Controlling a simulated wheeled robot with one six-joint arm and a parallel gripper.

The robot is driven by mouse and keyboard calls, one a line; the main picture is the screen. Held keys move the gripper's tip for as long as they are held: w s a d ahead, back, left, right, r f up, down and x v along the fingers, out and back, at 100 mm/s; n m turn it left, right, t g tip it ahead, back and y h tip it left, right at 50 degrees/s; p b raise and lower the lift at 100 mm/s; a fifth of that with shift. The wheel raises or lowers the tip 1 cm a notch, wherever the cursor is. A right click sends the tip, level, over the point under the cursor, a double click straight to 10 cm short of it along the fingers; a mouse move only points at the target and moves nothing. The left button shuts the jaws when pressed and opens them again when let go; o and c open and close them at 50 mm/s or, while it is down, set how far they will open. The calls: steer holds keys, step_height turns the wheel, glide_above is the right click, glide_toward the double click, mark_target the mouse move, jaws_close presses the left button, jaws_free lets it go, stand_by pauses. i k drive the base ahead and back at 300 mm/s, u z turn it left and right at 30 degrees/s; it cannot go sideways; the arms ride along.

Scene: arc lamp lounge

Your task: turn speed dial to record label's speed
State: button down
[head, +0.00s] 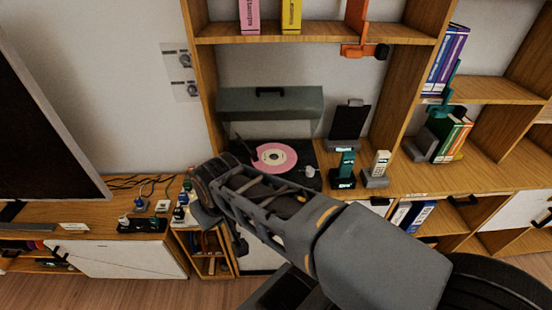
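The record player (308,184) is dark and stands in the shelf bay, with a green lid (270,103) raised behind it. A pink record (268,165) with a pale centre lies on it; the print on the label is too small to read. A small silvery part (311,171) shows at the player's right; I cannot tell if it is the speed dial. My arm crosses in front and hides the player's front left. The end of my arm with my gripper (240,244) hangs left of and below the player, apart from it. Its fingers are unclear.
A teal handset (344,168) and a cream phone (380,163) stand right of the player. Small bottles (180,212) crowd the low cabinet at left. A dark screen (40,125) is far left. An orange bracket (366,50) hangs from the upper shelf.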

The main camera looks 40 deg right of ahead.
mark_target(309, 171)
steer(key=u, duration=1.1)
steer(key=k, duration=0.95)
steer(key=z, duration=1.6)
steer(key=i, duration=0.45)
steer(key=u, duration=0.1)
